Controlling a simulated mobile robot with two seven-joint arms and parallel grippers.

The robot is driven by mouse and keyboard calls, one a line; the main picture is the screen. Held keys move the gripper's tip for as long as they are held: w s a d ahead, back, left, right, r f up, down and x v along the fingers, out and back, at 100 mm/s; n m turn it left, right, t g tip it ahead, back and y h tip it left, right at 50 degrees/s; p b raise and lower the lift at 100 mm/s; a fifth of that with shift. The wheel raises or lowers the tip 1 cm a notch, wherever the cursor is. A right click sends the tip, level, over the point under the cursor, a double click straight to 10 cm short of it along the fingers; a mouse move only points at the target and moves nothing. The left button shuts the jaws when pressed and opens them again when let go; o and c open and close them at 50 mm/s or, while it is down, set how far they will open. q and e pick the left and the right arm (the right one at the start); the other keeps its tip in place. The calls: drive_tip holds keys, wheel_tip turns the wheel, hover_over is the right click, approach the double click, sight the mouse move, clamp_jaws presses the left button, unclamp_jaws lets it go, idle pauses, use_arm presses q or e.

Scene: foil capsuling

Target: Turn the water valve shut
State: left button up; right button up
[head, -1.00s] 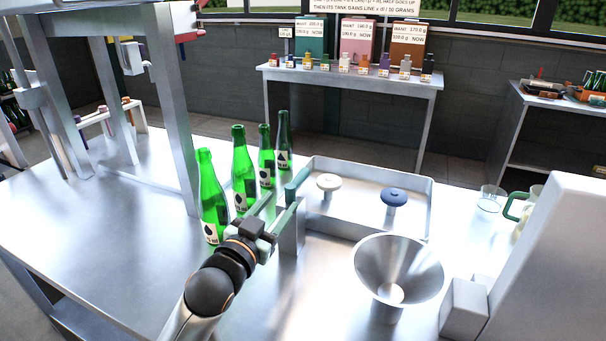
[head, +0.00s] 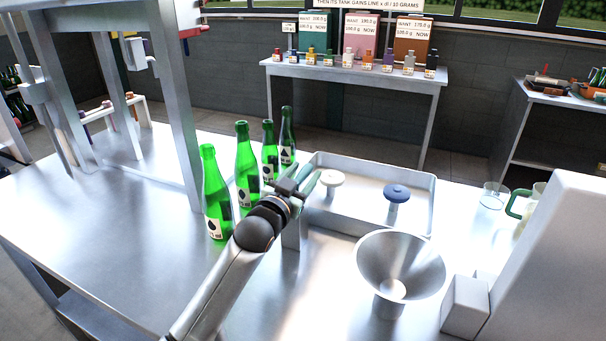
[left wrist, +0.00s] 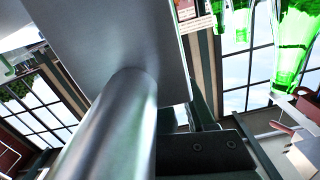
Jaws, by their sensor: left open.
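Two round-topped valve knobs stand in the metal tray (head: 365,226), a white one (head: 332,178) at its left and a blue one (head: 397,193) at its right. No label shows which is the water valve. My left gripper (head: 305,178) is open, at the tray's left end, just left of the white knob. In the head view its fingers point toward that knob, and I cannot tell whether they touch it. In the left wrist view a grey cylinder (left wrist: 115,125) meets a flat grey plate (left wrist: 110,40) up close; I cannot tell what they belong to. My right gripper is out of view.
Several green bottles (head: 215,195) stand close left of my left gripper. A metal funnel (head: 400,262) stands in front of the tray. A glass (head: 489,207) and a large white block (head: 550,255) are at the right. The table's left front is clear.

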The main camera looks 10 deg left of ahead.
use_arm(q)
clamp_jaws()
idle(0.4)
idle(1.0)
